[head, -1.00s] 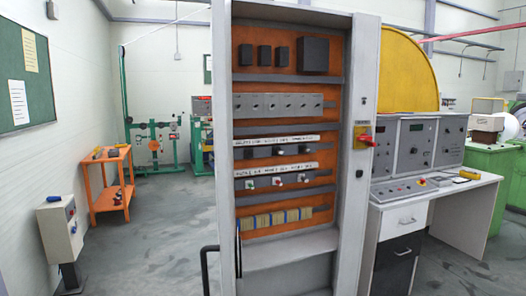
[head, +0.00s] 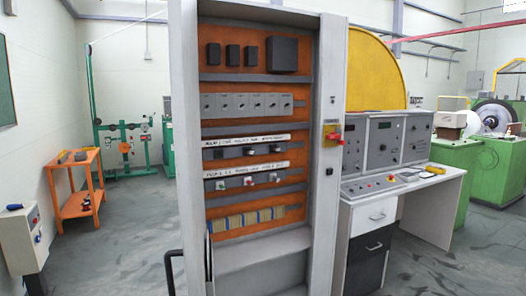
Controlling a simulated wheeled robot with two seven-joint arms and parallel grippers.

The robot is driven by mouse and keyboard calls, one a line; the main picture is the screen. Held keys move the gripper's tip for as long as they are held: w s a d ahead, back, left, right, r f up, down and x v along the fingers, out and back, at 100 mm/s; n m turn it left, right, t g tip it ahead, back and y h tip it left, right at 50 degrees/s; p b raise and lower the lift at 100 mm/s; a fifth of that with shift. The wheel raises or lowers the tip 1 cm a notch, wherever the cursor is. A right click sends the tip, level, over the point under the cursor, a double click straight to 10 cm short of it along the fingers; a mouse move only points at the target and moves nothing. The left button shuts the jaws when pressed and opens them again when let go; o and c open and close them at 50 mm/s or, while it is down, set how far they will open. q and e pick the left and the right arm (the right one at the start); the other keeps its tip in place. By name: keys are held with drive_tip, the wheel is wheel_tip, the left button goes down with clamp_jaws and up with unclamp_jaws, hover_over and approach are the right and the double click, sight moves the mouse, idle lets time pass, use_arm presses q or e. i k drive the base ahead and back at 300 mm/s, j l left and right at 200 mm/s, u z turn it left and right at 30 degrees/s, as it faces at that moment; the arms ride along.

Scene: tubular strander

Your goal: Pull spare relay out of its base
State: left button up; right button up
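The open grey cabinet (head: 327,140) stands at the centre of the head view, with an orange back panel (head: 262,113). Two rows of small dark units sit under white labelled strips: an upper row below one strip (head: 245,140) and a lower row below another (head: 245,170). The lower row (head: 248,181) carries small parts with green, red and white spots. These look like relays in bases, but the label text is too small to read, so I cannot tell which is the spare. Neither of my grippers is in view.
A red and yellow switch (head: 332,136) sits on the cabinet's right post. A control desk (head: 400,186) stands close on the right. An orange cart (head: 77,187) and a grey pedestal box (head: 20,238) stand at left. Grey floor is open between cart and cabinet.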

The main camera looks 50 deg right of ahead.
sight(275, 149)
drive_tip(key=i+l, duration=0.15)
drive_tip(key=l, duration=0.65)
drive_tip(key=i+l, duration=0.15)
drive_tip(key=l, duration=0.7)
drive_tip(key=i+l, duration=0.15)
drive_tip(key=l, duration=0.65)
drive_tip(key=i+l, duration=0.15)
drive_tip(key=l, duration=0.65)
drive_tip(key=i+l, duration=0.1)
drive_tip(key=l, duration=0.75)
drive_tip(key=i+l, duration=0.15)
drive_tip(key=l, duration=0.65)
drive_tip(key=i+l, duration=0.15)
drive_tip(key=l, duration=0.65)
drive_tip(key=i+l, duration=0.15)
drive_tip(key=l, duration=0.7)
